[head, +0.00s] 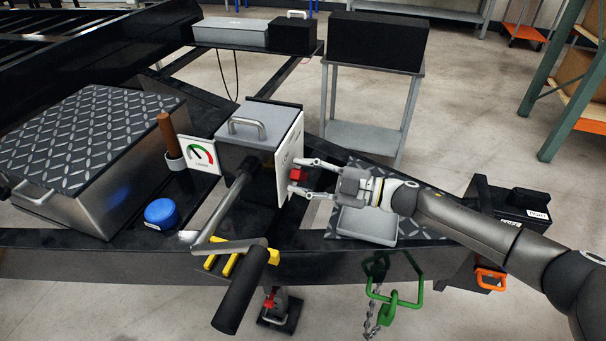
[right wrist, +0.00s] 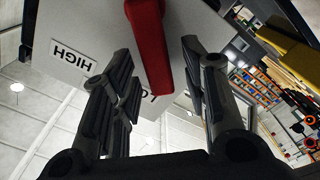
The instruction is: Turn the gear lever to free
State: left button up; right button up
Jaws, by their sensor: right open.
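The red gear lever (head: 297,174) sticks out from the white side panel (head: 290,148) of a grey gearbox. It shows large in the right wrist view (right wrist: 150,45), between the two fingers. My right gripper (head: 304,177) is open, with one finger on each side of the lever; a gap shows on both sides. In the right wrist view, a HIGH label (right wrist: 73,57) is on the panel left of the lever. A second label (right wrist: 149,101) is mostly hidden behind the lever. No label reading free can be made out. My left gripper is not in view.
A crank with a black grip (head: 240,290) extends from the gearbox towards the front. A gauge (head: 200,155), a blue cap (head: 160,213) and a diamond-plate box (head: 95,135) stand to the left. A grey tray (head: 365,226) lies below my right gripper.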

jog(key=shift+w+a, duration=0.1)
jog(key=shift+a, duration=0.1)
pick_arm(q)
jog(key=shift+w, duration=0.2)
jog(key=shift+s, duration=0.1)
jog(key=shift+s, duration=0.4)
pick_arm(e)
grip_shut()
